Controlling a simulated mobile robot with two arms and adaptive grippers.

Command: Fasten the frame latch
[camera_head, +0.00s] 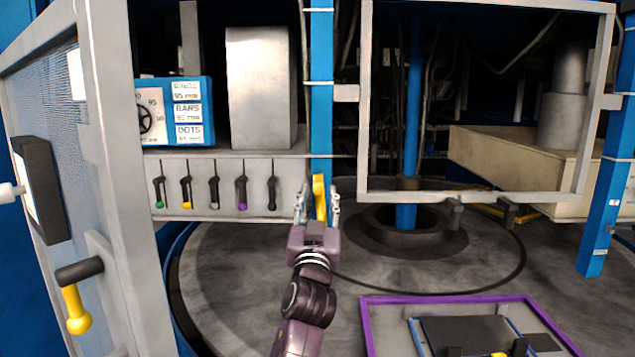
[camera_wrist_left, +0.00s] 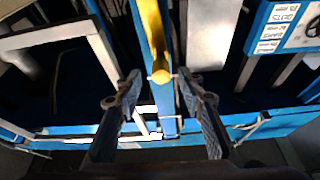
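A yellow latch handle (camera_head: 319,197) hangs on the blue post beside the grey frame (camera_head: 366,110). My left gripper (camera_head: 318,191) is open around the handle's lower part, one finger on each side. In the left wrist view the yellow handle (camera_wrist_left: 154,38) points down between the open fingertips (camera_wrist_left: 160,78), with gaps on both sides. I cannot tell how deep it sits between the fingers. The grey frame also shows in the left wrist view (camera_wrist_left: 45,38). My right gripper is not in view.
A grey door (camera_head: 115,150) with another yellow handle (camera_head: 75,310) stands at the left. A row of small coloured levers (camera_head: 214,190) lies left of the gripper. A purple-edged tray (camera_head: 366,325) is at the lower right. A blue column (camera_head: 412,110) stands behind the frame.

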